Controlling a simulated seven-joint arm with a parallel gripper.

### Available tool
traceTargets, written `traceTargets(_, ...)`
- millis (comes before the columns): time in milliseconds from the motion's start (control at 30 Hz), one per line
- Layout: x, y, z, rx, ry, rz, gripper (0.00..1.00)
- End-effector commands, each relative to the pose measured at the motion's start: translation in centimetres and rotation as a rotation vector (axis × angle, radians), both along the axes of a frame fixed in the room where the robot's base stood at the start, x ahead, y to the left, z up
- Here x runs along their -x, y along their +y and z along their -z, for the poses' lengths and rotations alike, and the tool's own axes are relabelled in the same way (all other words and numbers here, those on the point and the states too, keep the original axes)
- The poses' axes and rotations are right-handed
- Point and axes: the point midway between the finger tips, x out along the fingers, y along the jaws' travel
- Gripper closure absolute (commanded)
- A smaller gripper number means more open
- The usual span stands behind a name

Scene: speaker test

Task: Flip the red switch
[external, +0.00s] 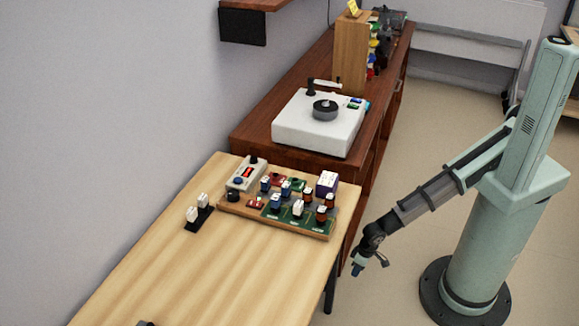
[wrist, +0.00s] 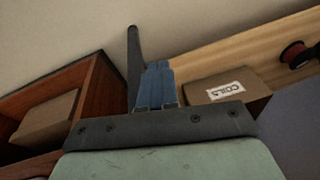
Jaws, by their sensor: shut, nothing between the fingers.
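A wooden board (external: 285,228) with several small electrical parts lies on the light wood table. A small red part that looks like the red switch (external: 256,203) sits on its left front area; it is too small to tell its position. My gripper (external: 357,269) is off the table's right edge, pointing down, well to the right of the board and apart from it. In the wrist view its blue fingers (wrist: 155,86) are together with nothing between them. The red switch does not show in the wrist view.
The light table (external: 215,265) is mostly bare in front of the board. A black strip with two white blocks (external: 198,211) lies left of it. A white turntable (external: 318,123) stands on the brown cabinet behind. The wrist view shows a box marked COILS (wrist: 212,88) and a red spool (wrist: 294,53).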

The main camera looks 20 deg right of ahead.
Motion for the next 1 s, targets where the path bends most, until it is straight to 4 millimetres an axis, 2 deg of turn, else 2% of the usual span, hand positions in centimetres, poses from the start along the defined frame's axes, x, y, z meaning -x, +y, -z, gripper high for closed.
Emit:
traceTargets(33, 1.7, 1.0, -0.2, -0.013, 0.002, -0.015, 1.0)
traceTargets(100, 3.6, 2.0, -0.6, -0.03, 0.005, -0.028, 1.0)
traceTargets(333, 9.3, 5.2, -2.3, -0.071, 0.005, -0.099, 1.0)
traceTargets(567, 13.8, 9.5, -6.4, -0.061, -0.067, -0.345, 1.0)
traceTargets(667, 16.2, 11.6, -8.8, -0.052, -0.109, -0.48, 1.0)
traceTargets(833, 21.0, 15.1, -14.1, -0.031, -0.192, -0.738, 1.0)
traceTargets(900, 22.2, 16.4, -16.6, -0.02, -0.216, -0.808, 1.0)
traceTargets(1000, 22.3, 18.2, -20.2, -0.007, -0.229, -0.843, 1.0)
